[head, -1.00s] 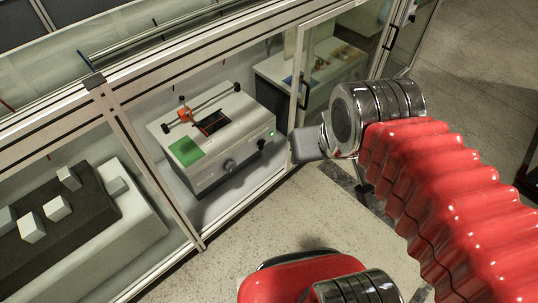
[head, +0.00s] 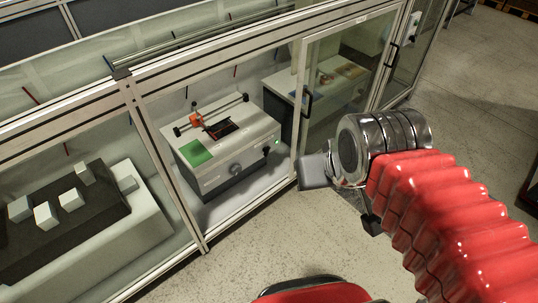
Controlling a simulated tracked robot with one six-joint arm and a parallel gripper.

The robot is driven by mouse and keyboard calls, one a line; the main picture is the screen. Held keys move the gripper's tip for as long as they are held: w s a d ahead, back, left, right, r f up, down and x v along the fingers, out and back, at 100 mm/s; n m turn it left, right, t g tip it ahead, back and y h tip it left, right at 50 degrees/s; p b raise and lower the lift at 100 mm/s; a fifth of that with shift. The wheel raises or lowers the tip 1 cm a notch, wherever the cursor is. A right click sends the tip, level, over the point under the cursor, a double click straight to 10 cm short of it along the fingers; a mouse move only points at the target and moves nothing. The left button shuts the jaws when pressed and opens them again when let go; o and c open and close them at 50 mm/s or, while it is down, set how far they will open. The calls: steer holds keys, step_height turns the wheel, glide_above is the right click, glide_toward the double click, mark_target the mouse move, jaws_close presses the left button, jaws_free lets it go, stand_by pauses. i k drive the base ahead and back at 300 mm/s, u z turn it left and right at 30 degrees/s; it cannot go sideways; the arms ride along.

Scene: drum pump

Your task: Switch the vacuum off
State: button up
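No part is plainly marked as the vacuum or its switch. A white box-shaped machine (head: 225,145) stands behind the cabinet's front. It has a green panel (head: 197,153) on top, a round grey knob (head: 236,169) on its front and a small dark control (head: 266,151) to the right of the knob. A tiny green light shows by the control. My red-sleeved arm comes in from the right and ends in a chrome wrist with a grey block. A dark end piece, seemingly my gripper (head: 371,224), hangs below the wrist, clear of the machine. Its fingers cannot be made out.
A glazed metal-framed cabinet runs diagonally across the view. Its door (head: 347,75) has a black handle (head: 307,101). White blocks (head: 46,216) sit on a dark slab (head: 95,207) at the left. Bare concrete floor (head: 235,262) lies in front.

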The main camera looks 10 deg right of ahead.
mark_target(267, 150)
steer(key=u, duration=0.3)
steer(key=i, duration=1.35)
steer(key=z, duration=0.2)
